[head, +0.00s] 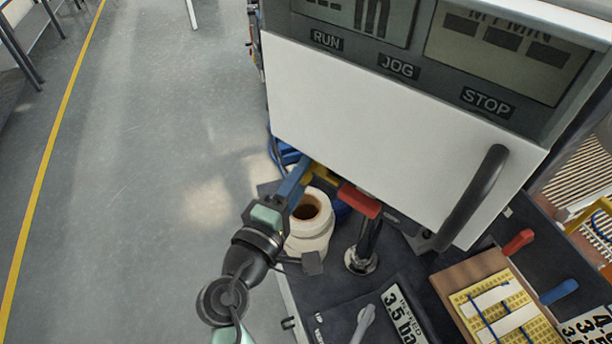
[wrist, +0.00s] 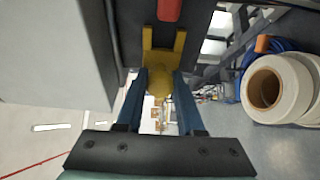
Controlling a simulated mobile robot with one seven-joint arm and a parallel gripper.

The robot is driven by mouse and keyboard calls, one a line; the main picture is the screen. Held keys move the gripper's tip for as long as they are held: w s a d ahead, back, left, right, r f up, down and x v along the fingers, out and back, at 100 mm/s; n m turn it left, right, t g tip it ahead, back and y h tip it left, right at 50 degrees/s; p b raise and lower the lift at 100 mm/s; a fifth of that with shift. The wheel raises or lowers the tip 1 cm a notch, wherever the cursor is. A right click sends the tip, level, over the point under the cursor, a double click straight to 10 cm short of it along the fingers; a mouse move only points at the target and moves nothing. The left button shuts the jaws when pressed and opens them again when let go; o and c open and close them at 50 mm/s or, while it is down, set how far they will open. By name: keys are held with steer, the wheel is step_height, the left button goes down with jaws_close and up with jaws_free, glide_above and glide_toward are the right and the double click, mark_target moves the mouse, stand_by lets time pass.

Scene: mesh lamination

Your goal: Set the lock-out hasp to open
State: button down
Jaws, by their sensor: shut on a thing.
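The lock-out hasp shows in the wrist view as a yellow forked piece (wrist: 160,76) with a rounded end, against a dark mount with a red block (wrist: 169,10) beyond it. In the head view its yellow part (head: 321,179) sits under the lower left edge of the white machine panel, beside a red block (head: 359,201). My gripper (wrist: 159,84) has its two blue fingers on either side of the yellow piece and is shut on it. In the head view my gripper (head: 306,174) partly hides the yellow part. I cannot tell the hasp's exact setting.
A cream roll (head: 317,240) stands just below my gripper. The white panel (head: 390,120) with a black handle (head: 472,198) overhangs at the right. A dark bench (head: 345,290) holds a small post and labels. The floor (head: 150,180) at left is clear.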

steer(key=c, duration=0.5)
jaws_free()
steer(key=shift+w+a, duration=0.15)
steer(key=shift+a, duration=0.15)
steer(key=shift+c, duration=0.2)
steer(key=shift+d, duration=0.1)
steer(key=b+v, duration=0.4)
steer(key=v, duration=0.9)
steer(key=shift+b, duration=0.3)
